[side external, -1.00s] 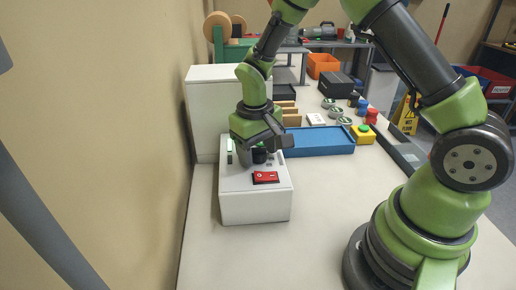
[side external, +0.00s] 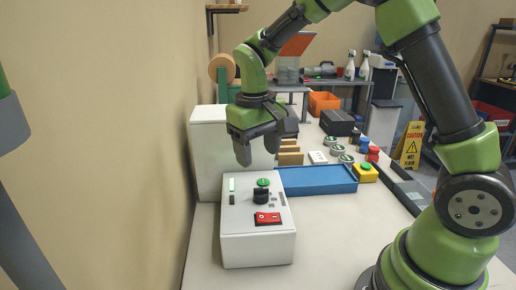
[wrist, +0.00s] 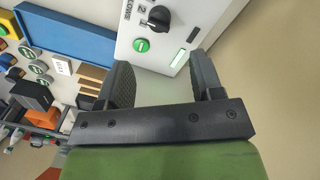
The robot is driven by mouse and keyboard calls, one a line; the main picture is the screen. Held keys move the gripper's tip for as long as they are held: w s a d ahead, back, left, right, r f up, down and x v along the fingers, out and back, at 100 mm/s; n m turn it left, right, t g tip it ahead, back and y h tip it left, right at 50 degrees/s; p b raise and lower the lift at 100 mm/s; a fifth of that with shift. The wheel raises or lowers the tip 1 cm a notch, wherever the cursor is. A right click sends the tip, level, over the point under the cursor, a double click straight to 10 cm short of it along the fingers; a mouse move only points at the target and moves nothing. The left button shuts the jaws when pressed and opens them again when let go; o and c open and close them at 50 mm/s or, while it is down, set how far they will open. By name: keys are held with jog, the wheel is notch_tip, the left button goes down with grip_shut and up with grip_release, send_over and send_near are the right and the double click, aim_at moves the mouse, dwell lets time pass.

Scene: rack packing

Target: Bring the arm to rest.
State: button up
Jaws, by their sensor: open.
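My gripper (side external: 259,150) hangs above and behind the white control box (side external: 258,248), apart from it, with its fingers pointing down. In the wrist view the two fingers (wrist: 160,75) are spread with nothing between them. The box's top panel carries a black knob (side external: 261,195), a green button (side external: 263,182), a red rocker switch (side external: 267,218) and a lit green strip (side external: 232,184). The knob (wrist: 158,18) and green button (wrist: 141,45) also show beyond the fingers in the wrist view.
A blue tray (side external: 318,188) and a yellow box with a green button (side external: 366,173) lie to the right. A tall white cabinet (side external: 207,150) stands behind the control box, near the wall. The front of the table is bare.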

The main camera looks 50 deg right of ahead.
jog(key=s+a+r+t+y, duration=0.1)
jog(key=s+r+t, duration=0.2)
jog(key=s, duration=0.6)
jog(key=s+a+r+m+t+y, duration=0.1)
jog(key=s+r+t, duration=0.3)
jog(key=s+r, duration=0.4)
jog(key=shift+s+a+r+m+y, duration=0.15)
jog(key=shift+s+a+m+y, duration=0.2)
jog(key=shift+a, duration=0.3)
dwell(0.6)
